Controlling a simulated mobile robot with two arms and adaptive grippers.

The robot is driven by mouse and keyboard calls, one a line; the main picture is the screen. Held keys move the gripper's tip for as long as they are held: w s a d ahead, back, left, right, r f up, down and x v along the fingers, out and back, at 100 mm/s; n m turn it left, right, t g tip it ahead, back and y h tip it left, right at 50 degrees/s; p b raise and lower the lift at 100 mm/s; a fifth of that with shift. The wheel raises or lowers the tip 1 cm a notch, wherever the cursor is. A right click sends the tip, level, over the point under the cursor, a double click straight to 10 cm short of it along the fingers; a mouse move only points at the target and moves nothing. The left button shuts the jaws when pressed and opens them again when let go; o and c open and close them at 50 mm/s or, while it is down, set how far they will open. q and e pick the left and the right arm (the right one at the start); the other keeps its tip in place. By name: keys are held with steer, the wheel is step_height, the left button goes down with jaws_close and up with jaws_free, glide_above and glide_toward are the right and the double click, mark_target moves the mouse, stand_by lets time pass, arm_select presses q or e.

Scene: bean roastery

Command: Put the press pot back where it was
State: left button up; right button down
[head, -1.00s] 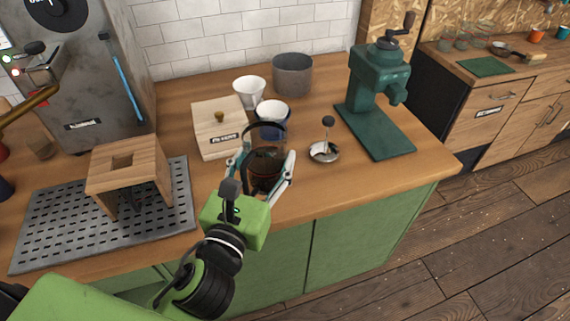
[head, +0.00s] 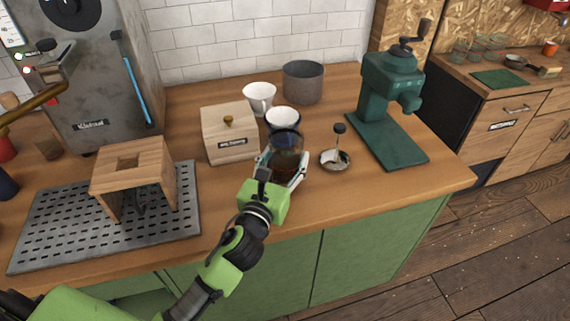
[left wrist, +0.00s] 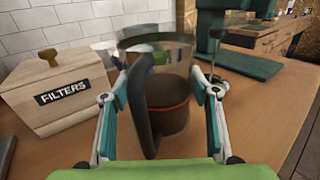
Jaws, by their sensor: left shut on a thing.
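The press pot (head: 287,161) is a clear glass beaker with a dark handle and dark contents. My left gripper (head: 283,167) is shut around it near the front of the wooden counter. In the left wrist view the pot (left wrist: 168,103) stands upright between the fingers, its black handle towards me. I cannot tell whether its base touches the counter. A metal lid with a black-knobbed plunger (head: 337,158) lies on the counter just right of the pot. My right gripper is not in view.
A white cup (head: 260,95) and grey canister (head: 303,82) stand behind. Bare counter (head: 400,186) lies at the front right.

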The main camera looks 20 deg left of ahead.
arm_select(q)
steer(key=shift+f, duration=0.7)
steer(key=shift+f, duration=0.2)
steer(key=o, duration=1.7)
steer(key=shift+f, duration=0.1)
steer(key=shift+s, duration=0.1)
